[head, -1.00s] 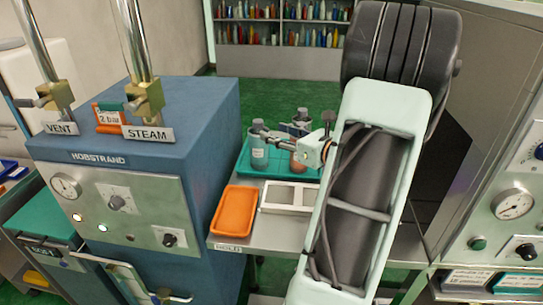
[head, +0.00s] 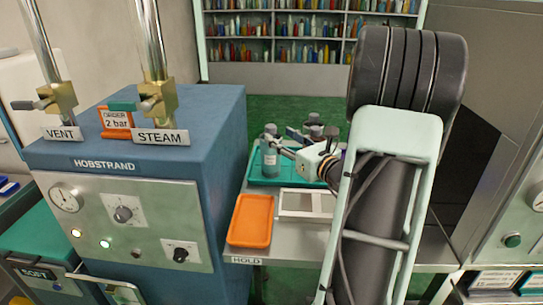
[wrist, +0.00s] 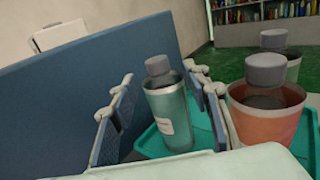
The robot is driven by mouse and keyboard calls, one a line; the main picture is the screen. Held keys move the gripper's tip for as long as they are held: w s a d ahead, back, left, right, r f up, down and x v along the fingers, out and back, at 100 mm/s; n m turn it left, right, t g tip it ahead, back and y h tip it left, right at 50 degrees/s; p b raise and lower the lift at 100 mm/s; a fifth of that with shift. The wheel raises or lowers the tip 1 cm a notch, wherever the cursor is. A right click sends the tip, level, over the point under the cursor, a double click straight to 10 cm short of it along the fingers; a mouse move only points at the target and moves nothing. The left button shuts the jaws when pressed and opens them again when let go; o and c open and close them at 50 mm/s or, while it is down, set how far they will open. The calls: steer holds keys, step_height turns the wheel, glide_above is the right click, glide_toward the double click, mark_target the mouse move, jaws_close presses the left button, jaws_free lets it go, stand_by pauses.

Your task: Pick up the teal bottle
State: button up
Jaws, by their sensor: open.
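The teal bottle (head: 269,160) stands upright with a grey cap and a pale label on the teal tray (head: 264,182). It also shows in the wrist view (wrist: 172,118). My gripper (head: 288,142) is open at the tray, coming from the right. In the wrist view the bottle appears between the two blue-padded fingers of my gripper (wrist: 160,85), closer to the right finger. I cannot tell whether either finger touches it.
An orange-red bottle (wrist: 262,118) stands right of my right finger, with another grey-capped bottle (wrist: 282,62) behind it. An orange tray (head: 250,220) and a white divided frame (head: 304,204) lie in front. The blue machine (head: 205,130) rises at left.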

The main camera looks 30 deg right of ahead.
mark_target(274, 131)
steer(key=w, duration=0.5)
steer(key=shift+w+a+r, duration=0.15)
steer(key=shift+w+r, duration=0.05)
steer(key=shift+w, duration=0.2)
jaws_close()
